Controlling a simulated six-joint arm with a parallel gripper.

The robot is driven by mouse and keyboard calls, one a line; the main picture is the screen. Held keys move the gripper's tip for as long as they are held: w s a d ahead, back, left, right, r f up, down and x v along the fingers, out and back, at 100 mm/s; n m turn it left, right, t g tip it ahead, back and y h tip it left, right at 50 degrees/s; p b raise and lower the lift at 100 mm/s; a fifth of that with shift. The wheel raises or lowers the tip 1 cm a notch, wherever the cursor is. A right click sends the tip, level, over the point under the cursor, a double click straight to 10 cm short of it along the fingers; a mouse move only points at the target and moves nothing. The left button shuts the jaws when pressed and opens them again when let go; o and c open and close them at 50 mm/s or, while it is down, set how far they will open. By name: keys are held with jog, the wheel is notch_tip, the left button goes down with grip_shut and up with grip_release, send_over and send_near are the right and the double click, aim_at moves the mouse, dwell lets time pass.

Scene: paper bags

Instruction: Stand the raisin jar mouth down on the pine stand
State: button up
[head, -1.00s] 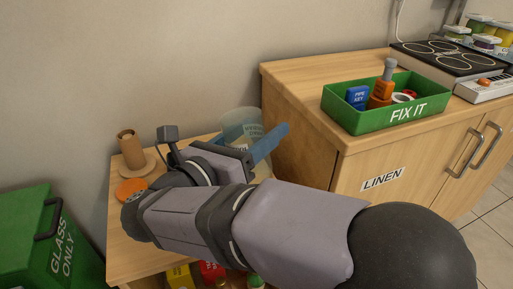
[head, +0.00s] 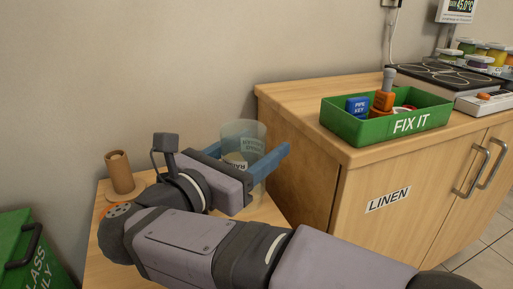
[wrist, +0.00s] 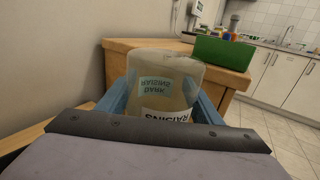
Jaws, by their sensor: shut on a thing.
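The raisin jar (head: 244,140) is a clear, wide, see-through jar, held between my gripper's blue fingers. In the wrist view the jar (wrist: 165,85) fills the middle, and its RAISINS label lettering reads upside down. My gripper (head: 264,160) is shut on the jar's sides; in the wrist view the fingers flank it left and right. The light wooden low stand (head: 105,265), apparently the pine stand, lies below and behind my arm. My arm hides much of its top. The jar's lower end is partly hidden, so its clearance is unclear.
A brown tube (head: 119,172) stands at the stand's back left. A wooden cabinet (head: 300,160) marked LINEN rises close on the right, with a green FIX IT box (head: 385,125) and a hob on top. A green glass bin (head: 22,250) is at left.

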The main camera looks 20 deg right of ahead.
jog(key=shift+f, duration=0.1)
notch_tip(320, 180, down, 3)
jog(key=m+g+b, duration=0.1)
jog(key=b, duration=0.3)
jog(key=shift+s+f+h, duration=0.15)
jog(key=shift+h, duration=0.25)
jog(key=f+g+b, duration=0.1)
jog(key=b, duration=0.1)
jog(key=f+m+g+b, duration=0.1)
jog(key=f+b, duration=0.1)
jog(key=shift+s+d+h, duration=0.15)
jog(key=shift+s+h, duration=0.05)
jog(key=shift+h, duration=0.2)
jog(key=shift+r, duration=0.1)
jog(key=shift+f+b, duration=0.65)
jog(key=shift+b, duration=0.15)
jog(key=o, duration=1.5)
